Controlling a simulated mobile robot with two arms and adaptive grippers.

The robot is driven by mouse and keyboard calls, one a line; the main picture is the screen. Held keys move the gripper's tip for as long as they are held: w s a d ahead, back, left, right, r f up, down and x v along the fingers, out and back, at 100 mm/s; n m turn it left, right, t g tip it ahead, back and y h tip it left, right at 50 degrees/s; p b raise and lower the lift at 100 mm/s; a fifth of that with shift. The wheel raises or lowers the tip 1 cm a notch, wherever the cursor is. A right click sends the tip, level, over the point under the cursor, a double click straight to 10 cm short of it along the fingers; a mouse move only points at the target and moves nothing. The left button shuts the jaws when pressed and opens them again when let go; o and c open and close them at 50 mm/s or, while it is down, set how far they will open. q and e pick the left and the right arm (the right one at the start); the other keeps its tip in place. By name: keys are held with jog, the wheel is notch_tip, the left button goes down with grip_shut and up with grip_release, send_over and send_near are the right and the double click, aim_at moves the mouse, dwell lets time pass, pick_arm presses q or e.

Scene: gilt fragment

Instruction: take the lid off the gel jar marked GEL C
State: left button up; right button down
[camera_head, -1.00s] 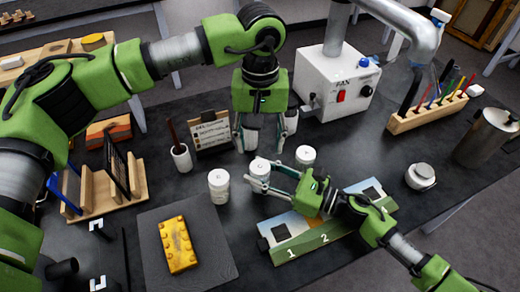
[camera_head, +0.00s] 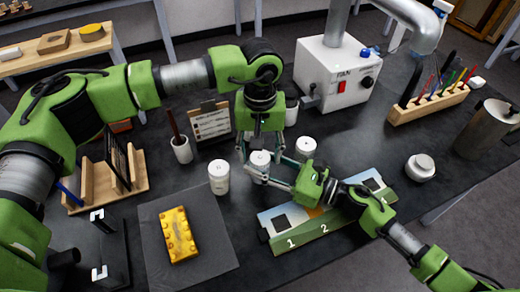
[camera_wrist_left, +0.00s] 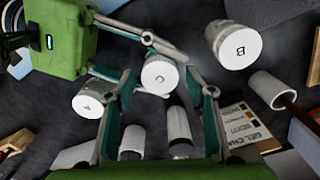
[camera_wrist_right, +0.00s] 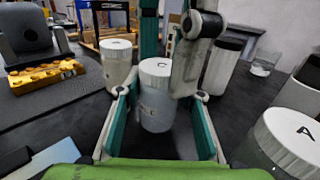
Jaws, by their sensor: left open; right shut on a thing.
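The jar marked GEL C (camera_head: 259,160) stands upright on the dark bench between two similar jars, its white lid on top. In the left wrist view the letter C shows on its lid (camera_wrist_left: 160,76). My right gripper (camera_wrist_right: 160,98) is shut on the GEL C jar, its fingers on either side of the body below the lid. My left gripper (camera_head: 261,148) points down from above, open, with its fingers to either side of the lid. Jar B (camera_head: 219,177) stands to the left and jar A (camera_head: 305,148) to the right.
A white fan box (camera_head: 335,78) is at the back. A numbered board (camera_head: 320,229) lies under my right arm. A yellow brick (camera_head: 179,234) lies on a grey mat (camera_head: 217,248).

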pick_arm(q)
jog(key=c, duration=1.2)
jog(key=o, duration=1.3)
notch_tip(320, 180, up, 8)
jog(key=shift+f, duration=0.1)
jog(key=shift+c, duration=0.5)
jog(key=shift+f, duration=3.9)
jog(key=c, duration=1.2)
jog(key=o, duration=1.3)
